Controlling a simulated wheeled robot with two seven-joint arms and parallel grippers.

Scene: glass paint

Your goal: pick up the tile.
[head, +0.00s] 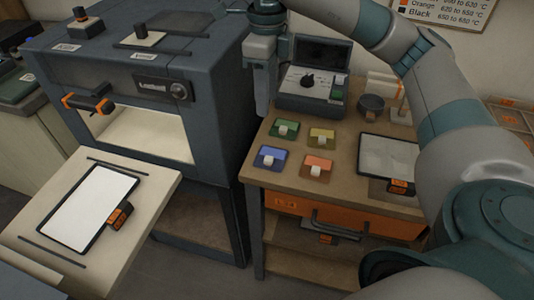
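A bright white tile (91,205) with a dark frame lies flat on the pale shelf (150,190) in front of the kiln. A dark block with orange marks (118,216) sits at its right edge. A second framed tile, grey and glassy (388,157), lies on the right side of the wooden table, with a similar orange-marked block (400,187) at its front edge. My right gripper (263,112) points down between the kiln and the control box, apart from both tiles. I see it side-on, so its finger gap is hidden. My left gripper is not in view.
The kiln (215,105) stands open at the left with an orange-ended handle (88,102). Several coloured pads (321,136) lie on the table (350,192). My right arm covers the right side.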

